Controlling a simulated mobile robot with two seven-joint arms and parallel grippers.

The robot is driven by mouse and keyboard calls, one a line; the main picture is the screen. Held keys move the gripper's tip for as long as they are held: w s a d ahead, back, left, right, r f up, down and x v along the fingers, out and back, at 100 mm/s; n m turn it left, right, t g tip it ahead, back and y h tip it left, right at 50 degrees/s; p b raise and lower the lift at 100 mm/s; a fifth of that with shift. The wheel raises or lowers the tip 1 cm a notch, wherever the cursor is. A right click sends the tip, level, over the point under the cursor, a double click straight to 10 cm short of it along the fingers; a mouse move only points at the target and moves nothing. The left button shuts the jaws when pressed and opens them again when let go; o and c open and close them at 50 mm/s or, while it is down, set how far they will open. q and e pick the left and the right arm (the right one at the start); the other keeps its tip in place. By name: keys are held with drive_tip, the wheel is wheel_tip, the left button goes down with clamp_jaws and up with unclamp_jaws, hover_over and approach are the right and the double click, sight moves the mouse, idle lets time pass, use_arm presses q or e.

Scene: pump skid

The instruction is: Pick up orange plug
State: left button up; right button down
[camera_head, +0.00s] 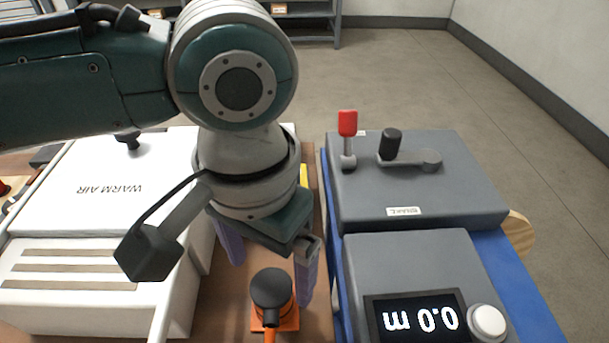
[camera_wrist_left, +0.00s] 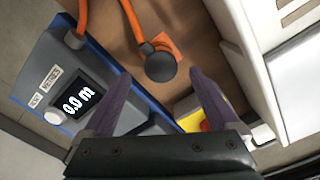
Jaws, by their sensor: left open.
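The orange plug (camera_head: 273,297) has a round dark grey head and an orange base with an orange cable. It stands on the brown table surface at the bottom middle of the head view. In the left wrist view the plug (camera_wrist_left: 160,64) lies ahead of the fingertips, with its cable running up and away. My left gripper (camera_head: 268,270) points down over the table, its purple fingers spread apart and empty. In the left wrist view the gripper (camera_wrist_left: 162,78) is open, with the plug's head near the gap between its tips. I see no contact. My right gripper is not in view.
A white box marked WARM AIR (camera_head: 100,190) stands on the left. Grey units with a red lever (camera_head: 347,124), a black-knobbed crank (camera_head: 391,143) and a 0.0 m display (camera_head: 420,318) stand on a blue base at right. A yellow-and-red item (camera_wrist_left: 192,115) lies beyond the fingers.

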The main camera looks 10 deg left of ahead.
sight(270, 286)
use_arm(q)
wheel_tip(270, 286, down, 5)
drive_tip(key=shift+a+r+b, duration=0.1)
drive_tip(key=shift+r+b, duration=0.05)
drive_tip(key=shift+b, duration=0.4)
drive_tip(key=shift+c, duration=0.3)
clamp_jaws()
